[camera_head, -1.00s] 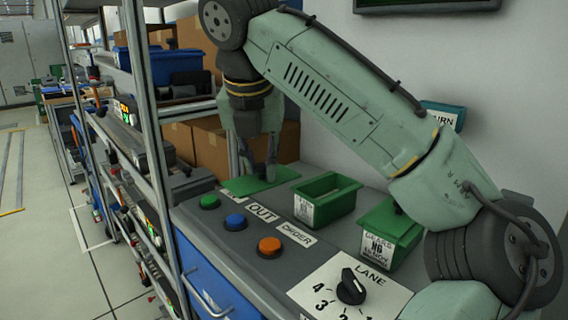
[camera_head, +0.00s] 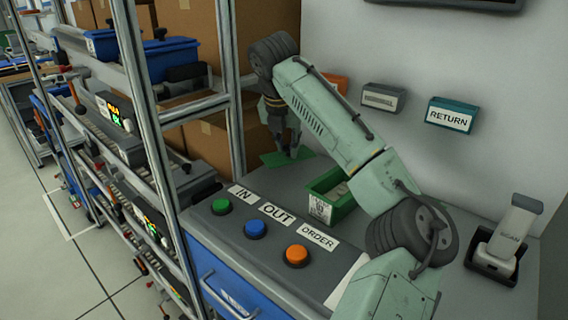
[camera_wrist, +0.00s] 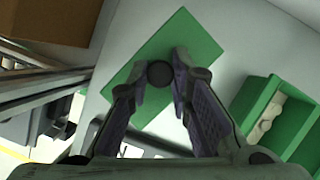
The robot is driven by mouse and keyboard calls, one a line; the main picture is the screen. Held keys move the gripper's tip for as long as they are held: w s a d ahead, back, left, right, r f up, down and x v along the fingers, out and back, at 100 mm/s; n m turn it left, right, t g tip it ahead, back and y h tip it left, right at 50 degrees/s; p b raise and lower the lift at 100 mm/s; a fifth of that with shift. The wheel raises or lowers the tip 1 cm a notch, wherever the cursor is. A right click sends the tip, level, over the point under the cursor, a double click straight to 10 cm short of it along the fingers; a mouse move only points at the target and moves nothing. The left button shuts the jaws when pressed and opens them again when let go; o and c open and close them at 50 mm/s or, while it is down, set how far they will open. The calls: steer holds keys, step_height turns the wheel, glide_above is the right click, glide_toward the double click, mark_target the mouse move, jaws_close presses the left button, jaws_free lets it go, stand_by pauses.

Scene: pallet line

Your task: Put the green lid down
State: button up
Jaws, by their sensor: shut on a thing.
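The green lid (camera_head: 272,160) is a flat plate at the back left of the grey counter, near the shelf post. In the wrist view the lid (camera_wrist: 185,38) has a dark round knob (camera_wrist: 160,74) at its middle. My gripper (camera_head: 292,153) points down over the lid. The wrist view shows both fingers of my gripper (camera_wrist: 160,78) closed on the knob from either side. The lid is on the counter or just above it; I cannot tell which. An open green bin (camera_head: 347,209) with pale contents stands to the right of the lid.
Green, blue and orange (camera_head: 297,255) buttons line the counter's front, with IN, OUT and ORDER labels. A scanner (camera_head: 505,240) stands at the right. Wall boxes include a RETURN box (camera_head: 452,115). Cardboard boxes (camera_head: 212,140) and a metal rack post (camera_head: 232,90) are close behind and left of the lid.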

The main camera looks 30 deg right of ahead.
mark_target(286, 158)
steer(key=shift+f+p, duration=0.35)
steer(key=shift+f, duration=2.4)
steer(key=shift+f, duration=0.15)
steer(key=o, duration=0.9)
steer(key=b+v, duration=0.1)
steer(key=v, duration=1.1)
steer(key=shift+a, duration=0.1)
